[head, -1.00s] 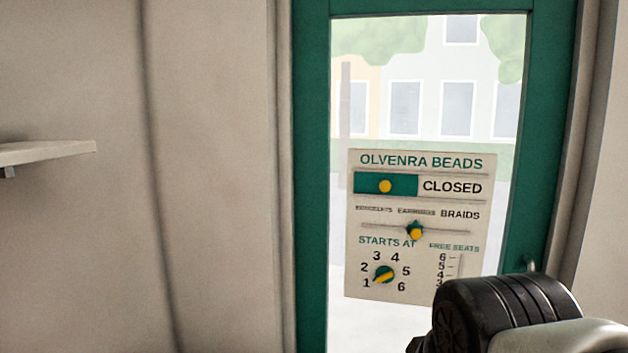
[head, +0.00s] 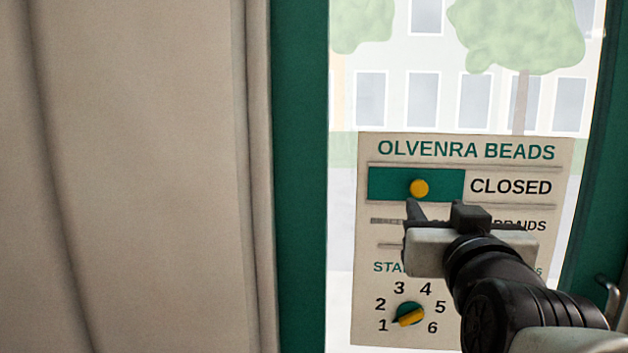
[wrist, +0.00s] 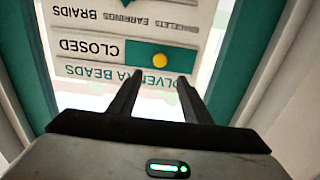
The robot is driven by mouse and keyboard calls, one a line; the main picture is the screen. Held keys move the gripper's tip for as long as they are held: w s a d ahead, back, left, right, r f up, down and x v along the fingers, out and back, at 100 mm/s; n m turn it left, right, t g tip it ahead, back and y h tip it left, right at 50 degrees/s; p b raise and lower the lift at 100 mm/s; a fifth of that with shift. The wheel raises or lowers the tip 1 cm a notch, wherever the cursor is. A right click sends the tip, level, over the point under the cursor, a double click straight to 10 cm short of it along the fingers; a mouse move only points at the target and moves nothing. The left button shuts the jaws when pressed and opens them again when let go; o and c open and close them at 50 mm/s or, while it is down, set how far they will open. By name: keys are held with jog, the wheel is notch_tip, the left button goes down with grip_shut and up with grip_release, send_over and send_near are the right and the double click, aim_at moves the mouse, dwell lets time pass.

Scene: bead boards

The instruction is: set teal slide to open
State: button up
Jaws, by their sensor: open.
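The teal slide (head: 385,184) with a yellow knob (head: 419,188) covers the left part of its track on the bead board (head: 366,240). The word CLOSED (head: 511,187) shows to its right. My gripper (head: 436,210) is open and empty, just below the slide in the head view, and hides part of the lower rows. In the wrist view the board appears upside down. There the teal slide (wrist: 183,53) and knob (wrist: 160,60) lie ahead of the two spread fingertips (wrist: 158,78). The fingers look apart from the knob.
Below the slide is a row with BRAIDS (head: 520,225), partly hidden by my gripper. The STARTS AT dial (head: 408,315) has a yellow pointer toward 1. The board hangs on a glass door with a green frame (head: 300,180); a handle (head: 609,294) is at right.

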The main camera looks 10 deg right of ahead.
aim_at(420, 188)
jog(key=p+x, duration=0.1)
jog(key=x, duration=1.1)
jog(key=shift+w+d+f, duration=0.1)
grip_shut()
